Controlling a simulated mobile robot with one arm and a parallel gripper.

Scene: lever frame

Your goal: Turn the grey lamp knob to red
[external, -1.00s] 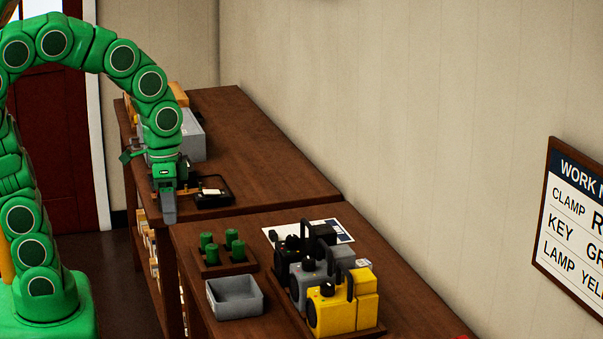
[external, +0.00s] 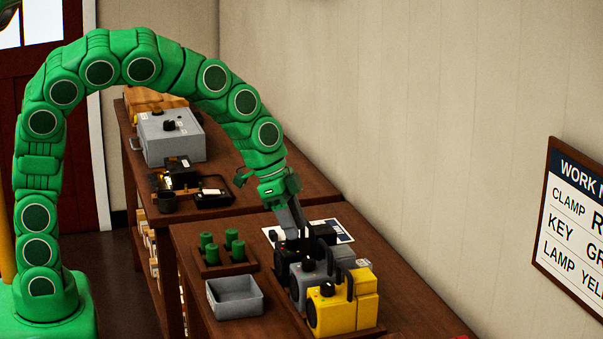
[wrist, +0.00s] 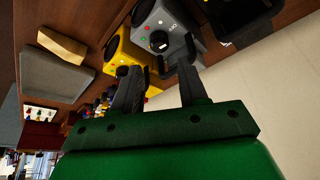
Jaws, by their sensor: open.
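The grey lamp (external: 301,286) stands between the black lamp (external: 285,261) and the yellow lamp (external: 333,313) on the near bench. In the wrist view the grey lamp (wrist: 172,22) shows a dark round knob (wrist: 158,41) with small coloured dots around it, red and green among them. I cannot tell which dot the knob points to. My gripper (external: 304,240) is above the black and grey lamps, pointing down. In the wrist view my gripper (wrist: 159,68) is open, fingers apart, with nothing held between them. The knob appears just beyond the gap between the fingertips.
The yellow lamp's upright handle stands close to the grey lamp. A grey open bin (external: 235,297) and a wooden holder with green cylinders (external: 224,247) are to the left. A sheet (external: 335,229) lies behind. A wall runs along the right.

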